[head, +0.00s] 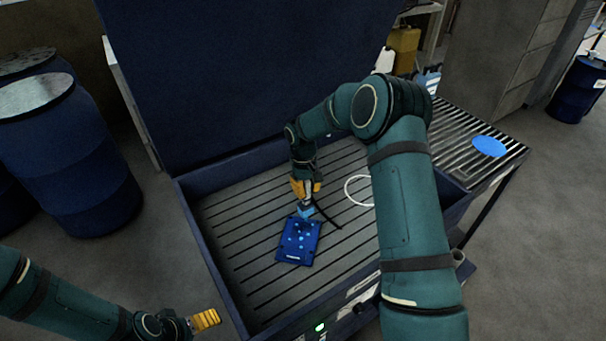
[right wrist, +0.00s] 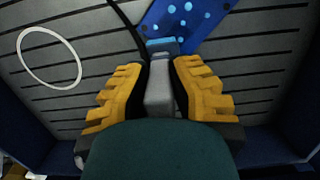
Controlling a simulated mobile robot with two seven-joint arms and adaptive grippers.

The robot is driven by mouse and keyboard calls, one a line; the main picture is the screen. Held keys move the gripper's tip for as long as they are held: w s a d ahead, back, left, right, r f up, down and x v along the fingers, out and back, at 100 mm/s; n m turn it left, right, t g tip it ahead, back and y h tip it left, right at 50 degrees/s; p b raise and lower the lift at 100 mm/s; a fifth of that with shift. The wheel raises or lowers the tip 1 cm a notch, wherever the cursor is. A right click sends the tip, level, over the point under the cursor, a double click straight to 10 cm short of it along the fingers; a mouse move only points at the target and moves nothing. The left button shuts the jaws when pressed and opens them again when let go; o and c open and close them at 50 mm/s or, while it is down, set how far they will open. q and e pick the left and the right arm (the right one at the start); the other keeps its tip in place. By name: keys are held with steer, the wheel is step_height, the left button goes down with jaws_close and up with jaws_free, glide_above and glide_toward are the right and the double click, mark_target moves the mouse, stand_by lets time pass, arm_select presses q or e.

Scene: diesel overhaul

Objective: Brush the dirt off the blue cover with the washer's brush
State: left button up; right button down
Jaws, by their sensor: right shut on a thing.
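The blue cover (head: 296,250) lies flat on the slatted floor of the washer (head: 240,295). Several light blue spots show on it, and part of it appears in the right wrist view (right wrist: 206,40). My right gripper (head: 305,190) is shut on the brush (head: 305,211), and its yellow fingers flank the grey handle in the right wrist view. The blue brush head (right wrist: 162,46) is at the cover's far edge; I cannot tell if it touches. My left gripper (head: 207,320) is outside the washer at lower left; its opening is unclear.
A white ring (head: 348,190) lies on the slats right of the cover, partly behind my right arm. A black hose (head: 325,214) runs near the brush. The raised lid (head: 240,70) stands behind. A roller table (head: 455,130) with a blue disc (head: 489,146) is at right.

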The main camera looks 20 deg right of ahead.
steer(key=shift+w+d+r+p, duration=0.1)
steer(key=shift+r+p, duration=0.1)
steer(key=shift+r, duration=0.2)
steer(key=shift+w+d+r+p, duration=0.1)
steer(key=shift+r+p, duration=0.1)
steer(key=shift+r, duration=0.2)
steer(key=shift+s+a+r+p, duration=0.1)
steer(key=shift+r+p, duration=0.5)
steer(key=shift+r, duration=0.55)
